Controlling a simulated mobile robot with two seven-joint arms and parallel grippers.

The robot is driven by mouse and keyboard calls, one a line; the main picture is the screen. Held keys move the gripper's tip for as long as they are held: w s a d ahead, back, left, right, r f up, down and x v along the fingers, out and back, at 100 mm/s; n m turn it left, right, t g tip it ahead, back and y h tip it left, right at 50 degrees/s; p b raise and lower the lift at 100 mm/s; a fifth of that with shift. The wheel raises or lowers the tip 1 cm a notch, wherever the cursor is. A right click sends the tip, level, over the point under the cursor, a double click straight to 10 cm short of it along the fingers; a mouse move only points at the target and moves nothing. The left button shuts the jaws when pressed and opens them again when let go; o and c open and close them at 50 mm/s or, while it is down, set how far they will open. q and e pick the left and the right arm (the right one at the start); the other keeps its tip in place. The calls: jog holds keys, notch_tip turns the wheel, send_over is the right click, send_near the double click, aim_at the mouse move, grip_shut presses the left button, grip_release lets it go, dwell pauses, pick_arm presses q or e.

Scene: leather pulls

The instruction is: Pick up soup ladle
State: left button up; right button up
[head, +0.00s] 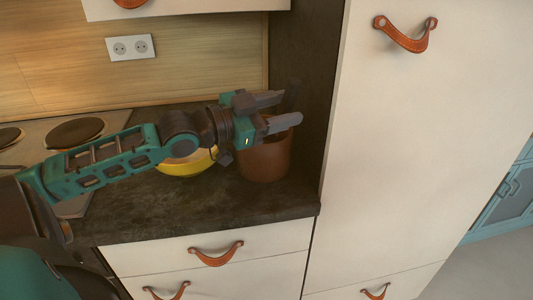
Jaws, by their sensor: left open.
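My left gripper (291,107) is open, with its two fingers pointing right above a brown pot (265,163) on the dark counter. A dark, narrow shape (293,93) stands up by the fingertips, against the dark side panel. It may be the handle of the soup ladle, but it is too dim to be sure. It looks to be between or just behind the fingers; I cannot tell whether it touches them. The inside of the pot is mostly hidden by the gripper. My right gripper is not in view.
A yellow bowl (186,164) stands left of the pot, partly behind my left arm. A hob (75,132) is at the left. A tall cream cabinet (410,150) closes off the right. The front of the counter (220,207) is clear above drawers with leather pulls (216,258).

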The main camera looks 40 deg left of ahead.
pick_arm(q)
jog(key=shift+w+d, duration=0.15)
jog(key=shift+w, duration=0.2)
jog(key=shift+x, duration=0.9)
jog(key=shift+c, duration=0.5)
grip_shut()
